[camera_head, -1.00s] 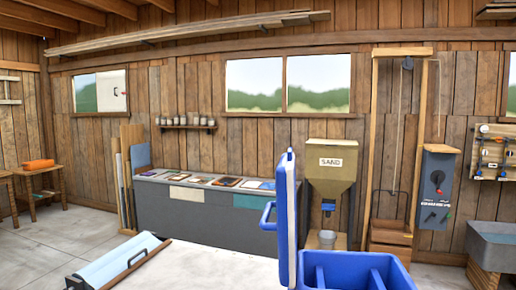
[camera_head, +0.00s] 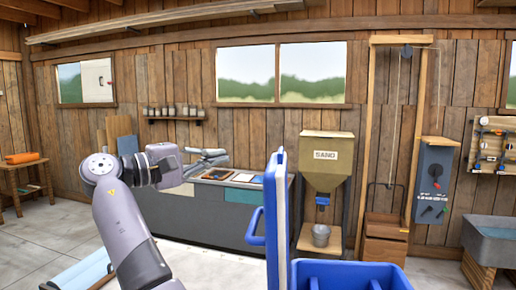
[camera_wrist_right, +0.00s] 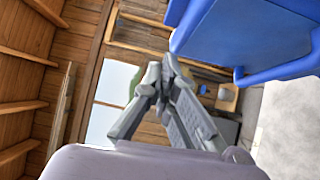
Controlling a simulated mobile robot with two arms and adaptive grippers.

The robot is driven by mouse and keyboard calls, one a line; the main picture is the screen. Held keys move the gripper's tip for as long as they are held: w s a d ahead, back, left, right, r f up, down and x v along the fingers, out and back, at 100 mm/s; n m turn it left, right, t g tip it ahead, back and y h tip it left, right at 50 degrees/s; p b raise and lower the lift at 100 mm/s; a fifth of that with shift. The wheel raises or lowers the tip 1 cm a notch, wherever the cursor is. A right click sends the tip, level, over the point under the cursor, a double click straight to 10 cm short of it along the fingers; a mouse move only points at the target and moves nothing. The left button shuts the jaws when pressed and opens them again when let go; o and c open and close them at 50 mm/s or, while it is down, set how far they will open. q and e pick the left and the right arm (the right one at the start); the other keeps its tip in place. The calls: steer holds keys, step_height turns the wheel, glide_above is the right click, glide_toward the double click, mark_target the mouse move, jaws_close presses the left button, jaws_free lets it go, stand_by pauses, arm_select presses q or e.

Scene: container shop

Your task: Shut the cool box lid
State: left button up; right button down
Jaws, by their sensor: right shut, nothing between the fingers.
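The blue cool box (camera_head: 352,275) stands open at the bottom of the head view, cut off by the frame edge. Its lid (camera_head: 278,225) stands upright, seen nearly edge-on, white inside and blue outside, with a blue handle (camera_head: 254,228) on its left. My right gripper (camera_head: 220,156) is shut and empty, raised to the left of the lid and apart from it in the picture. In the right wrist view the gripper (camera_wrist_right: 166,66) shows its fingers together, and a blue part of the cool box (camera_wrist_right: 245,35) fills the upper right. My left gripper is out of view.
A pale worktop (camera_head: 215,272) lies left of the cool box. Behind stand a grey counter (camera_head: 235,228) with several flat items, a sand hopper (camera_head: 325,165) with a bucket (camera_head: 321,236) below, and a grey control box (camera_head: 433,180). A grey sink (camera_head: 490,243) is at right.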

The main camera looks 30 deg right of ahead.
steer(key=s+d+p, duration=0.1)
steer(key=d+p, duration=0.3)
steer(key=d, duration=0.7)
steer(key=shift+s+r+p, duration=0.15)
steer(key=shift+s+p, duration=0.15)
steer(key=shift+s, duration=0.1)
steer(key=shift+d, duration=0.1)
